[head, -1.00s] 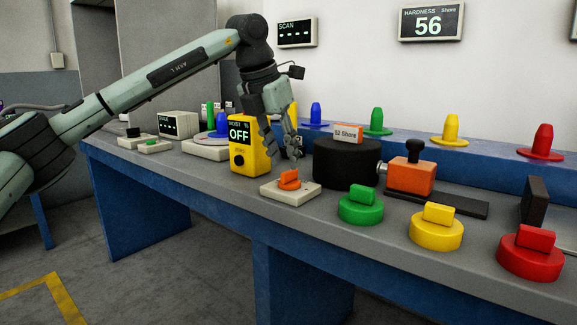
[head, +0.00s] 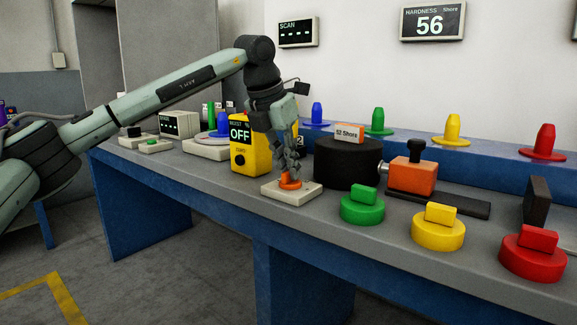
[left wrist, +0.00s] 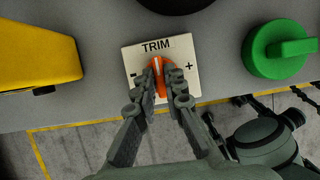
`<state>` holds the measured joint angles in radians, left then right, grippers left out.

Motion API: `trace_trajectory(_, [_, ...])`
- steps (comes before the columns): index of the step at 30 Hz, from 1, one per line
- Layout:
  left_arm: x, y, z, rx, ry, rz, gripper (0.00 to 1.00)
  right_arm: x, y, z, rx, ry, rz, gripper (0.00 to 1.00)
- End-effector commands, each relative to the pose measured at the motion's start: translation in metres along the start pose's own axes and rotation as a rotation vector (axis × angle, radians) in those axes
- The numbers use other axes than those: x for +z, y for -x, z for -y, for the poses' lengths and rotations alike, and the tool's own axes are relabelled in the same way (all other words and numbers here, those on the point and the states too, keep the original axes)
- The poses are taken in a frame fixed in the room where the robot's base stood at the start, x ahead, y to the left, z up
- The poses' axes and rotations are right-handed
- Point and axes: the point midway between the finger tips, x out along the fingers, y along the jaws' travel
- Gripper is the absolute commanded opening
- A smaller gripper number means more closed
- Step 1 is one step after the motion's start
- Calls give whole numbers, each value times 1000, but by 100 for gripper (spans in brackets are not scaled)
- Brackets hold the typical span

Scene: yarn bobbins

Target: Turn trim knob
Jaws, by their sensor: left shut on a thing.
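The orange trim knob (head: 290,184) sits on a pale plate (head: 303,196) near the front edge of the bench. In the left wrist view the plate (left wrist: 189,84) reads TRIM, with a minus on the left and a plus on the right. My left gripper (head: 290,172) points down over the knob. In the left wrist view its two fingers (left wrist: 161,80) close on either side of the orange knob (left wrist: 158,64), whose white mark points up and slightly left. The fingers hide parts of the knob.
A yellow box reading OFF (head: 248,158) stands close left of the plate. A black cylinder (head: 346,170) with a 52 Shore label stands behind right. Green (head: 361,209), yellow (head: 437,236) and red (head: 532,262) knobs line the front right. A wall display (head: 432,22) reads 56.

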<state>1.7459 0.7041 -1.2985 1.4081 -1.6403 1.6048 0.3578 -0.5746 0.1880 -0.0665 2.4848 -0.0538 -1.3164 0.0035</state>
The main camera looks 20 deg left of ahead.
Motion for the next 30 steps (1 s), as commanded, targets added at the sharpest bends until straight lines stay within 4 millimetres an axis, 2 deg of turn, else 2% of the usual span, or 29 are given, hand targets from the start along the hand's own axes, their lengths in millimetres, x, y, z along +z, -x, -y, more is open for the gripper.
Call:
trace_trajectory(11, [0, 0, 1, 33, 79, 0, 0, -6, -2, 3, -7, 2, -32, 40])
trace_trajectory(18, [1, -1, 2, 100, 238, 1, 0, -32, -1, 16, -34, 2, -139, 40])
trace_trajectory(30, [2, 0, 4, 213, 512, 2, 0, -52, 1, 26, -55, 3, -233, 40])
